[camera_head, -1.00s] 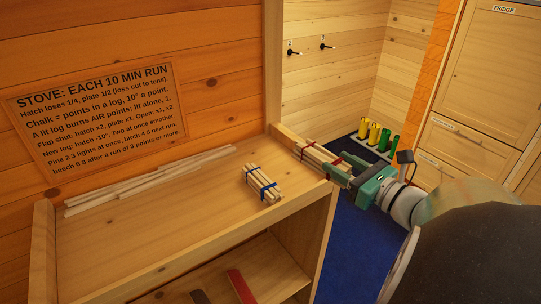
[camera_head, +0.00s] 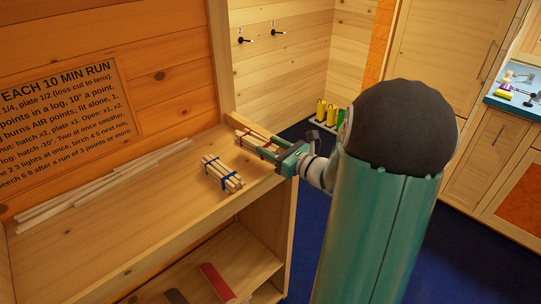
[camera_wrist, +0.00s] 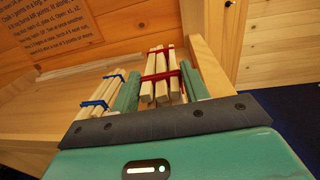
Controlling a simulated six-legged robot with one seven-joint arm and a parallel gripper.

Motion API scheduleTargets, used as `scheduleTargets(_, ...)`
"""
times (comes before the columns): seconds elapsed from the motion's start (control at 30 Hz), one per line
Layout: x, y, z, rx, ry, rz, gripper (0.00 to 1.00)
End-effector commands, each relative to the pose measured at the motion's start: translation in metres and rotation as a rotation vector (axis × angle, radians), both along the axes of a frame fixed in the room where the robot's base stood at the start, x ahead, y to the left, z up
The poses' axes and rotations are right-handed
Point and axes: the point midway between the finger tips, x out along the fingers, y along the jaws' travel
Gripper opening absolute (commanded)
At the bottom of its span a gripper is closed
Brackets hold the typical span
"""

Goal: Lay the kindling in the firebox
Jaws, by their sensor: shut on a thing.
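My gripper (camera_head: 279,157) is shut on a bundle of pale sticks tied with red bands (camera_head: 256,148). It is at the right end of the wooden shelf unit's top (camera_head: 120,235). In the wrist view the red-banded bundle (camera_wrist: 160,78) sits between my two green fingers, pointing away from me. A second bundle with blue bands (camera_head: 223,174) lies on the shelf top, left of my gripper; in the wrist view it is just outside the left finger (camera_wrist: 102,90). I cannot tell whether the held bundle touches the shelf. No firebox shows.
Long loose sticks (camera_head: 100,190) lie along the back of the shelf top. A raised side board (camera_head: 222,70) bounds its right end. Red and dark items (camera_head: 217,282) lie on the lower shelf. Blue floor (camera_head: 310,215) is open to the right.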

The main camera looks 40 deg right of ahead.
Motion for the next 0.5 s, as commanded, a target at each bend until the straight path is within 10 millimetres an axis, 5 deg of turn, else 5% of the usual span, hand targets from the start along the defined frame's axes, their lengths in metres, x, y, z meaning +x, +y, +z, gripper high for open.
scheduleTargets(0.2,0.007,-0.001,-0.03,0.003,0.003,0.0,0.21)
scheduleTargets(0.5,0.006,-0.001,-0.034,0.0,0.0,0.0,0.21)
